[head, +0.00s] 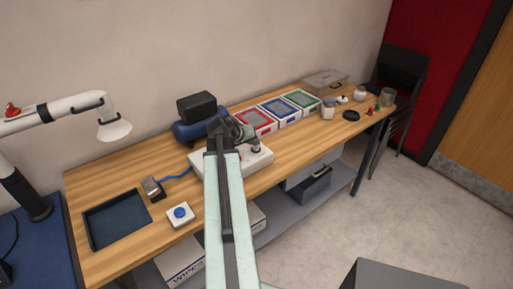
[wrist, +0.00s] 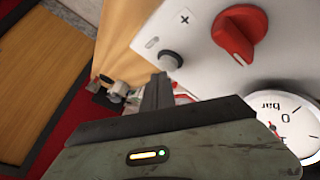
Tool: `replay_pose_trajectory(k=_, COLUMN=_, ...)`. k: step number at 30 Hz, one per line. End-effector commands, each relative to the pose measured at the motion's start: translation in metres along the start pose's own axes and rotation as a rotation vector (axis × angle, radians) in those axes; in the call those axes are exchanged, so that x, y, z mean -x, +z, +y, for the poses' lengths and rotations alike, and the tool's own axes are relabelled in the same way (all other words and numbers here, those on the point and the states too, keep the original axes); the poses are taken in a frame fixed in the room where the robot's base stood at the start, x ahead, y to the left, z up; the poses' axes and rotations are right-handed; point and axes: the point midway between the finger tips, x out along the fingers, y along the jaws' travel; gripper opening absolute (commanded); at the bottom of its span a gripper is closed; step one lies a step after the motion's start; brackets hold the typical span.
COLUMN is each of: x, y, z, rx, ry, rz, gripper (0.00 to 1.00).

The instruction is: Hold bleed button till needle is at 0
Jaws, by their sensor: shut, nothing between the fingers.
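A white unit (head: 262,158) stands on the wooden bench, partly hidden behind my arm. In the wrist view its white panel (wrist: 195,55) carries a red knob (wrist: 240,32), a grey round button (wrist: 171,62) near a plus mark, and a pressure gauge (wrist: 290,120) marked bar. A 0 shows on the gauge, but its needle reading is too unclear to tell, and its edge is cut by the gripper body. I cannot tell which control is the bleed button. My gripper (wrist: 157,88) is shut and empty, its tip just below the grey button in the picture; contact is unclear. In the head view my gripper (head: 232,132) is over the unit.
A blue tank (head: 190,132) with a black box sits behind the unit. Red, blue and green framed trays (head: 280,110) stand to the right. A dark tray (head: 117,220) and a blue button on a white box (head: 180,212) lie at left. A lamp (head: 114,128) overhangs the left end.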

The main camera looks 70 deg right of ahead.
Motion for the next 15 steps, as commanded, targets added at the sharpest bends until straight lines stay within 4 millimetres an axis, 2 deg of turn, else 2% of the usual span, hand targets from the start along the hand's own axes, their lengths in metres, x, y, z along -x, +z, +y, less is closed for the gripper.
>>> replay_pose_trajectory(k=15, x=-0.0034, y=0.0026, z=-0.0026, rx=0.000, ry=0.000, rz=0.000, gripper=0.00)
